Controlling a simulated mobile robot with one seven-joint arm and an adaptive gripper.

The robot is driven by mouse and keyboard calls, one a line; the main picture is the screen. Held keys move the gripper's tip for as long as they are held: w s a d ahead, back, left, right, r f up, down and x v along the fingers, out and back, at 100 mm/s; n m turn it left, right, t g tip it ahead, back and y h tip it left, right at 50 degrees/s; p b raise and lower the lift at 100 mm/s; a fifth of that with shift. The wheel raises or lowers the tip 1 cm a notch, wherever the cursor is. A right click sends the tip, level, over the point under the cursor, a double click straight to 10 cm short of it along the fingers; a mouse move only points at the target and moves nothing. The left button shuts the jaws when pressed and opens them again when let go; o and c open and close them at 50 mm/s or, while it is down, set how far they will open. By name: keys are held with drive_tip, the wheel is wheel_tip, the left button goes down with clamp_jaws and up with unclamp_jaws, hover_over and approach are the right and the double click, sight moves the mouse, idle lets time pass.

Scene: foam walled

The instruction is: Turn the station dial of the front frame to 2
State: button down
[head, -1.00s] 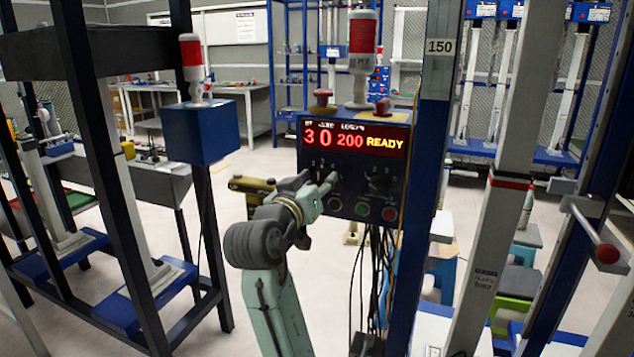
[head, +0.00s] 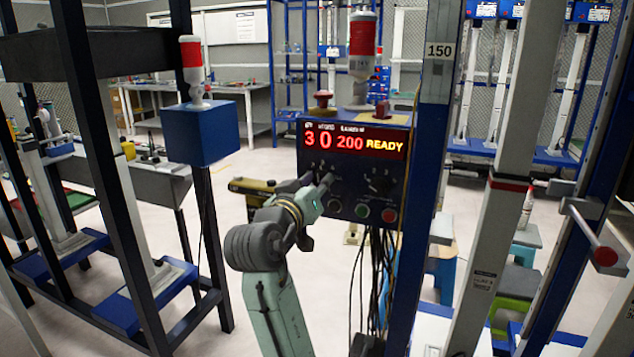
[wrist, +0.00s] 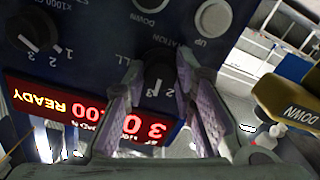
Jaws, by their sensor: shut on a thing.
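The control box (head: 350,168) of the front frame carries a lit red and yellow display (head: 353,140) reading 3, 0, 200 and READY. The station dial (wrist: 158,72) is a dark knob with numbers printed beside it, seen upside down in the wrist view. My gripper (wrist: 160,78) has one finger on each side of this knob and is shut on it. In the head view my gripper (head: 320,184) is at the left of the box face and hides most of the dial. The exact pointer direction is hard to tell.
A second dial (head: 380,184) is at the right of the box face. Green (head: 362,210) and red (head: 389,214) buttons sit below. Red knobs stand on top. A blue post (head: 425,180) rises close on the right, and cables hang below.

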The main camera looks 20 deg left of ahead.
drive_tip(key=n+p, duration=0.2)
drive_tip(key=n, duration=0.2)
drive_tip(key=shift+r+p, duration=0.15)
drive_tip(key=shift+p, duration=0.25)
drive_tip(key=shift+n+p, duration=0.65)
drive_tip(key=shift+n, duration=0.65)
drive_tip(key=c, duration=1.3)
unclamp_jaws()
drive_tip(key=s, duration=1.2)
drive_tip(key=shift+a, duration=0.2)
